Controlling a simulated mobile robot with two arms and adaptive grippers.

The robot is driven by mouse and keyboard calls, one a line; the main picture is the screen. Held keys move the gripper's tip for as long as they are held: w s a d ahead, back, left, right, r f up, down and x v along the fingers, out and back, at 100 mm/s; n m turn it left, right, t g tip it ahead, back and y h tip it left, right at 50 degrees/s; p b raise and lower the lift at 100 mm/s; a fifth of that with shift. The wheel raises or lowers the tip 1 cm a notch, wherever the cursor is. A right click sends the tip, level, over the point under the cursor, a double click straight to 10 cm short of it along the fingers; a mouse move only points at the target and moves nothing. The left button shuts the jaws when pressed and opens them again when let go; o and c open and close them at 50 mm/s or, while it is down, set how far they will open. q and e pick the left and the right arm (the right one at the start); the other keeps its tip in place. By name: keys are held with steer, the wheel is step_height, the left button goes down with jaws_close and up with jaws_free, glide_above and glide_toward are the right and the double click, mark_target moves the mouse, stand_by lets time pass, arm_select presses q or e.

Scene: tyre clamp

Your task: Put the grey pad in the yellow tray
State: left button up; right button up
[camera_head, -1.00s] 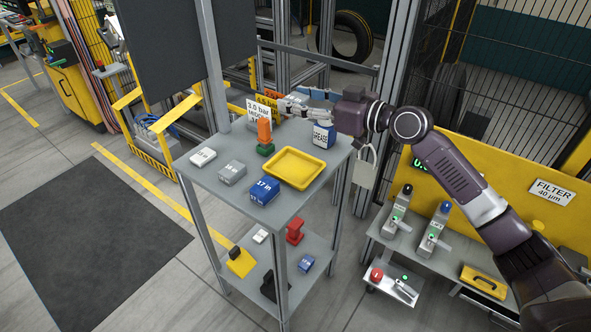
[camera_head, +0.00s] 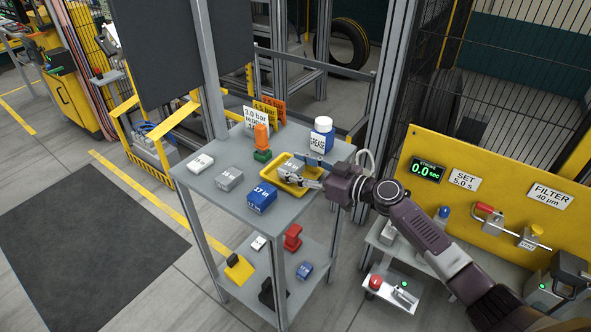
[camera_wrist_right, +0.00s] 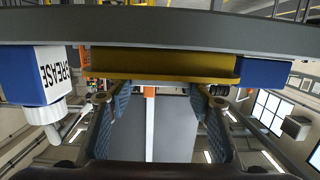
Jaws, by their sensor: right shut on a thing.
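The yellow tray (camera_head: 284,179) lies on the upper shelf of the grey stand. It also shows in the right wrist view (camera_wrist_right: 165,64). My right gripper (camera_head: 308,180) is over the tray, shut on a small grey pad (camera_head: 290,168) with dark marking. The pad appears within the tray's outline; I cannot tell whether it touches the tray floor. In the wrist view the fingers (camera_wrist_right: 158,100) stand on either side of the picture, and the pad is not clear there. My left gripper is not in view.
A grey block (camera_head: 229,178), a blue block (camera_head: 262,198) and a white block (camera_head: 200,162) stand left of the tray. An orange-and-green piece (camera_head: 262,143) is behind it. A grease bottle (camera_head: 322,136) stands at the back right, near my arm. A lower shelf holds several small items.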

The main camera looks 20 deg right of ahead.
steer(key=shift+f, duration=0.45)
steer(key=o, duration=1.1)
steer(key=shift+f, duration=0.1)
steer(key=shift+c, duration=0.2)
